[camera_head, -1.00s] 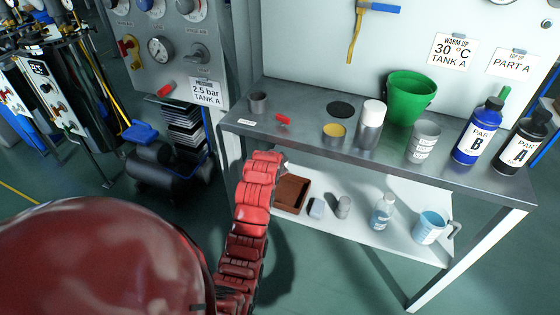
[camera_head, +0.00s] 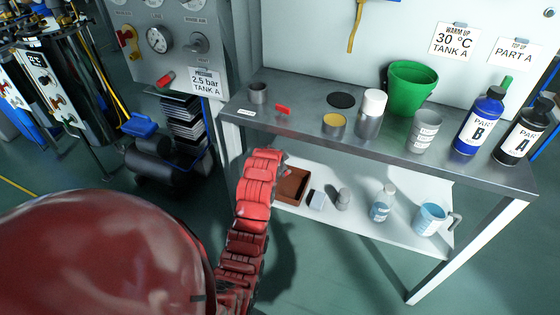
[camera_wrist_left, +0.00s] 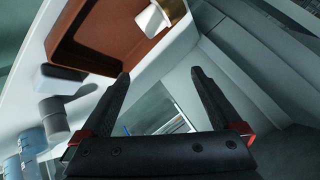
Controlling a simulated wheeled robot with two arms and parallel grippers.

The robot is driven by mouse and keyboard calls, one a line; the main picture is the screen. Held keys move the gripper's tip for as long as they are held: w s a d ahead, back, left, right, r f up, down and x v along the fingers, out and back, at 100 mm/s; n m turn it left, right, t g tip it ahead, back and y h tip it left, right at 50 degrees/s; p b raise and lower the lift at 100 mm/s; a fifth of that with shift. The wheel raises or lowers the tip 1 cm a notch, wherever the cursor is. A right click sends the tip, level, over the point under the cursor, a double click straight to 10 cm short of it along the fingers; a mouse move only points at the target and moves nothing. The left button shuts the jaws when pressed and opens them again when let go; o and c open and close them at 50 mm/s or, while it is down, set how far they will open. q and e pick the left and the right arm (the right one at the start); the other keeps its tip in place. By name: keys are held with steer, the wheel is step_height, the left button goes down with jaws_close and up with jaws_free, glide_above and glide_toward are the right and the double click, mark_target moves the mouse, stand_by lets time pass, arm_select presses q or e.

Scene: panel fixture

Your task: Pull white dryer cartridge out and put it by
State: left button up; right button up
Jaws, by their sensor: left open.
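A short white cylinder (camera_wrist_left: 153,20) with a copper-brown end sits at the edge of a brown tray (camera_wrist_left: 92,40) in the left wrist view; I cannot tell for certain that it is the dryer cartridge. The tray also shows on the lower shelf in the head view (camera_head: 293,186). My left gripper (camera_wrist_left: 160,72) is open and empty, its dark fingers apart and the white cylinder beyond them, not between them. In the head view my red left arm reaches to the tray's left side and mostly hides the gripper. My right gripper is not in view.
The white lower shelf (camera_head: 360,232) also holds a small block (camera_head: 317,200), a grey cylinder (camera_head: 343,199), a bottle (camera_head: 381,203) and a blue mug (camera_head: 431,219). The grey tabletop (camera_head: 300,97) overhangs it, with a green bucket (camera_head: 411,88) and bottles on top.

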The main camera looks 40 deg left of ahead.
arm_select(q)
steer(key=p+v, duration=0.4)
steer(key=v, duration=1.3)
steer(key=shift+r, duration=0.2)
steer(key=shift+s+d+f, duration=0.1)
steer(key=shift+d, duration=0.05)
